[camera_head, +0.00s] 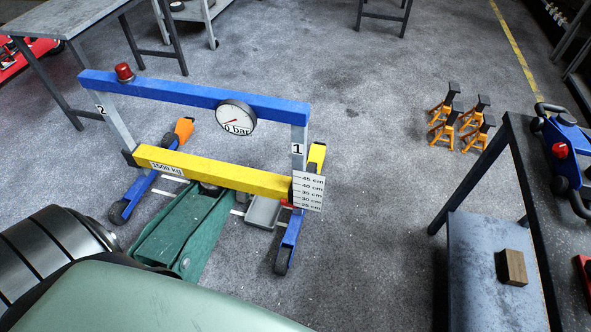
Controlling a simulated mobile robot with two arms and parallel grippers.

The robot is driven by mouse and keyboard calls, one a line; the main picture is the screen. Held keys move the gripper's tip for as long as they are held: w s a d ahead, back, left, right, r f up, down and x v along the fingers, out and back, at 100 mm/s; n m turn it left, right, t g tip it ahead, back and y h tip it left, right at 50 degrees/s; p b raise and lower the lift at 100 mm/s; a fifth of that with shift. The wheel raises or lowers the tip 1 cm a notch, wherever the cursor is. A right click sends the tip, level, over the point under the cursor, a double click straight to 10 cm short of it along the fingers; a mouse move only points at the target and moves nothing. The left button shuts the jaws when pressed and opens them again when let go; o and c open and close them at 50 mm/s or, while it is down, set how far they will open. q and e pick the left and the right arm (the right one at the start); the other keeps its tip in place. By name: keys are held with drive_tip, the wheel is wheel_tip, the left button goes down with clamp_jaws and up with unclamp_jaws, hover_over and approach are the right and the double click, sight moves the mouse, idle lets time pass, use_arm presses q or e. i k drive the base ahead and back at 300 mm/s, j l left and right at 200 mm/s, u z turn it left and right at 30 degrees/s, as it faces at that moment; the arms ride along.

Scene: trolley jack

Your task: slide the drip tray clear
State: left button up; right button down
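A small grey drip tray (263,212) lies on the floor under the right part of a yellow beam (215,172). The beam belongs to a blue and grey frame on wheels, and it hides the tray's far part. The tray sits between a green trolley jack (175,236) on its left and the frame's right blue wheeled leg (290,236). It looks close to that leg; I cannot tell if they touch. Neither of my grippers shows in the head view.
The frame carries a gauge (236,117) and a red lamp (124,72). Several orange stands (461,116) stand at the right. A dark workbench (540,165) and a grey surface with a wooden block (511,267) fill the right side. Floor right of the frame is clear.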

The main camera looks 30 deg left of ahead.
sight(263, 212)
drive_tip(key=i+l, duration=0.1)
drive_tip(key=i, duration=0.35)
drive_tip(key=i+l+u, duration=0.15)
drive_tip(key=i, duration=0.3)
drive_tip(key=i+u, duration=0.15)
drive_tip(key=u, duration=0.25)
drive_tip(key=i+l+u, duration=0.15)
drive_tip(key=u, duration=0.2)
drive_tip(key=i+l+u, duration=0.15)
drive_tip(key=u, duration=0.25)
